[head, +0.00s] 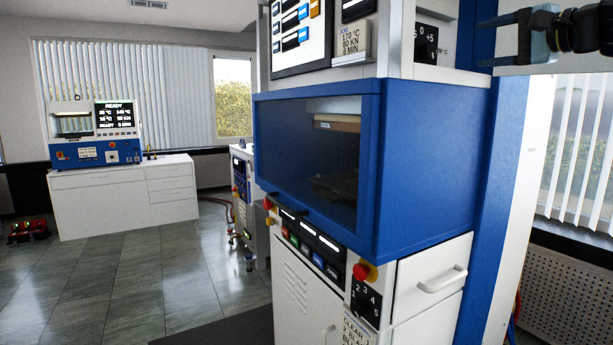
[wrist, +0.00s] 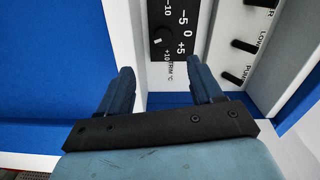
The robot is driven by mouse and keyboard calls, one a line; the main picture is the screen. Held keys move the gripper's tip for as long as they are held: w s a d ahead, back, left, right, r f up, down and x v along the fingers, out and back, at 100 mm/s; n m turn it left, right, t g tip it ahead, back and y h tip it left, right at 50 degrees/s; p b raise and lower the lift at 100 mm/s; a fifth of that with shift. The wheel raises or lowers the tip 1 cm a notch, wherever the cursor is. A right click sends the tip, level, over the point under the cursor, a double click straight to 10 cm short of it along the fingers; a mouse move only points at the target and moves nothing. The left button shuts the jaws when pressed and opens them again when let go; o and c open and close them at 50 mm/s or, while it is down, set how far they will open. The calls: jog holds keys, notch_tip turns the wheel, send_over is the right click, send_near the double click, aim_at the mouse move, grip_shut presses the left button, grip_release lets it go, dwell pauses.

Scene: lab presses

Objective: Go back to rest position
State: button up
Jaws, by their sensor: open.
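My gripper (head: 485,40) is at the upper right of the head view, with its blue-grey fingers pointing left. It is beside the upper panel of the large blue and white press (head: 430,160). In the wrist view my gripper (wrist: 163,72) has its two fingers spread apart with nothing between them. In front of the fingers is a black trim dial (wrist: 178,35) marked from -10 to +10. The same dial (head: 426,43) shows in the head view, left of the fingers and apart from them.
A red emergency button (head: 365,271) and a numbered selector (head: 365,303) sit on the press's lower panel. A white drawer (head: 430,282) is below the blue housing. A smaller press (head: 95,130) stands on a white cabinet (head: 125,195) at the far left.

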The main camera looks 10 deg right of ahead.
jog(key=s+a+f+n+g, duration=0.2)
jog(key=a+f+n+g, duration=0.25)
jog(key=a+f, duration=0.7)
jog(key=s+a+f+n+g+h, duration=0.2)
jog(key=s+a+f, duration=0.1)
jog(key=f, duration=0.6)
jog(key=s+a+f+n+g+h, duration=0.2)
jog(key=s+a+f+n, duration=0.1)
jog(key=f, duration=0.5)
jog(key=s+a+f+n+g+h, duration=0.2)
jog(key=s+a+f+g, duration=0.1)
jog(key=f, duration=0.6)
jog(key=s+a, duration=0.1)
jog(key=a, duration=0.1)
jog(key=shift+s+a+f, duration=0.3)
jog(key=shift+n, duration=0.25)
jog(key=shift+c, duration=0.5)
